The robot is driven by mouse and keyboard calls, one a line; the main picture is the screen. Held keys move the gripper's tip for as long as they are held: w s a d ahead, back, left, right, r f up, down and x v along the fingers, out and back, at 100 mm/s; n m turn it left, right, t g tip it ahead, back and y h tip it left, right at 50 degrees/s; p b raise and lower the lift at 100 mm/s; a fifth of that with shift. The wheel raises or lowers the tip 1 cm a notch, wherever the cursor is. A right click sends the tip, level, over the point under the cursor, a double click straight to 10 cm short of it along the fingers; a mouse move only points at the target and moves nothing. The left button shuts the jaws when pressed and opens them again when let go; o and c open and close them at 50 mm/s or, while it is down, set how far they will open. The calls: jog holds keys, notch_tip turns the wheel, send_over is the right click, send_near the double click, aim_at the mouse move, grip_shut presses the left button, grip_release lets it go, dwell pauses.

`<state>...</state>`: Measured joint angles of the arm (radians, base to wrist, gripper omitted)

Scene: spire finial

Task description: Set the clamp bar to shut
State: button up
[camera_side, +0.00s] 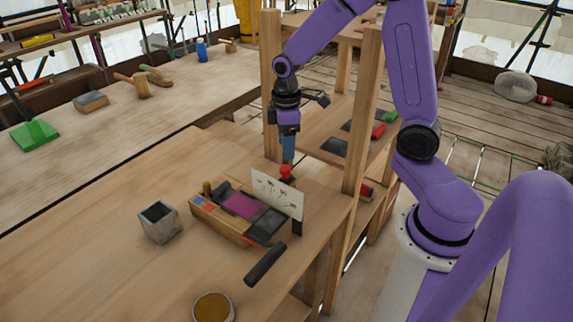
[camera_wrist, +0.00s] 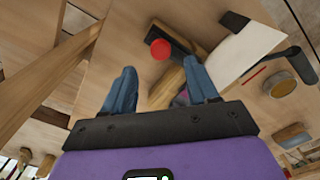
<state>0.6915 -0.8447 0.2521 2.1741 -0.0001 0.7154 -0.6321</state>
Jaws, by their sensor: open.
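A wooden fixture (camera_side: 222,212) with a magenta pad and dark parts sits on the workbench. A red ball knob (camera_side: 286,172) stands up behind its white card. In the wrist view the red knob (camera_wrist: 160,49) is at the end of a dark bar (camera_wrist: 180,42), which looks like the clamp bar; its angle is hard to judge. My gripper (camera_side: 288,158) points down just above the red knob. In the wrist view my gripper (camera_wrist: 160,84) is open and empty, its blue fingers apart, with the knob beyond the gap. The card hides part of the bar in the side view.
The white card (camera_side: 278,194) stands upright on the fixture. A black cylindrical handle (camera_side: 265,264) sticks out in front. A grey square cup (camera_side: 158,222) and a round brown-filled dish (camera_side: 213,307) stand nearby. Wooden posts (camera_side: 361,110) rise close to my arm.

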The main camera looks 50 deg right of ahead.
aim_at(287, 168)
notch_tip(287, 168, down, 7)
jog(key=shift+f, duration=0.15)
dwell(0.4)
